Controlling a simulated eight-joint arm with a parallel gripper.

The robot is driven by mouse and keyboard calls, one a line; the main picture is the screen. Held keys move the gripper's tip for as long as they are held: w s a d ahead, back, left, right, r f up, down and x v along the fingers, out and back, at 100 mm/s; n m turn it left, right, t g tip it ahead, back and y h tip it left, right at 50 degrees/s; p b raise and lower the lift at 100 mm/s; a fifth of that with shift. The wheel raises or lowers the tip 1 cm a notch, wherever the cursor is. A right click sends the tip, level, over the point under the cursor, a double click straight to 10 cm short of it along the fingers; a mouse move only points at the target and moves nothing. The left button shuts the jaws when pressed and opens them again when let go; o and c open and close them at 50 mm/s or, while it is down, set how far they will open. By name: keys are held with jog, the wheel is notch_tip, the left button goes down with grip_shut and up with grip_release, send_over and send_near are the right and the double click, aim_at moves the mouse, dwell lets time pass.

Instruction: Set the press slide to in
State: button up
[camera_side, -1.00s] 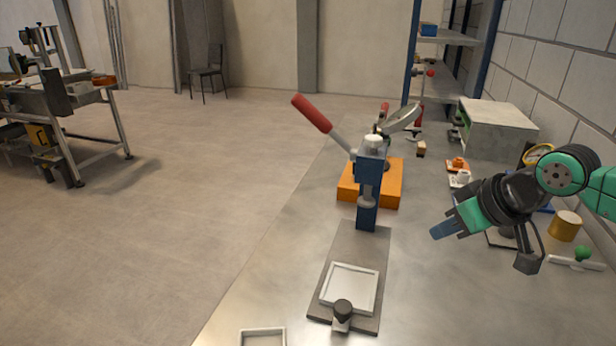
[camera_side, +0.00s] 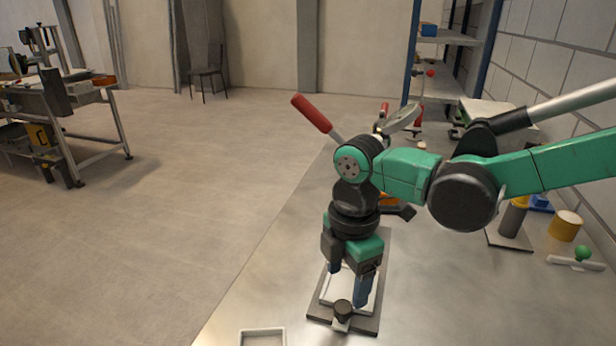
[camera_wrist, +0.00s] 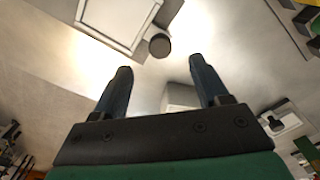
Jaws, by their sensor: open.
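The press slide is a white square tray (camera_side: 332,290) with a black knob (camera_side: 342,309) at its near end, lying on a grey base plate (camera_side: 366,326). The tray (camera_wrist: 115,18) and the knob (camera_wrist: 159,45) also show at the top of the wrist view. The tray is out in front of the press, of which the red lever (camera_side: 311,112) shows; my arm hides most of its blue column. My gripper (camera_side: 348,285) points down over the slide, close to the knob. Its blue fingers (camera_wrist: 160,66) are open and empty. I cannot tell whether they touch the slide.
A shallow white tray (camera_side: 262,338) lies at the bottom edge of the side view. To the right are a yellow cylinder (camera_side: 565,226) and a green-knobbed fixture (camera_side: 581,254).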

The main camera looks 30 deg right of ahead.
aim_at(344, 306)
jog(key=shift+f, duration=2.8)
jog(key=shift+c, duration=0.3)
grip_shut()
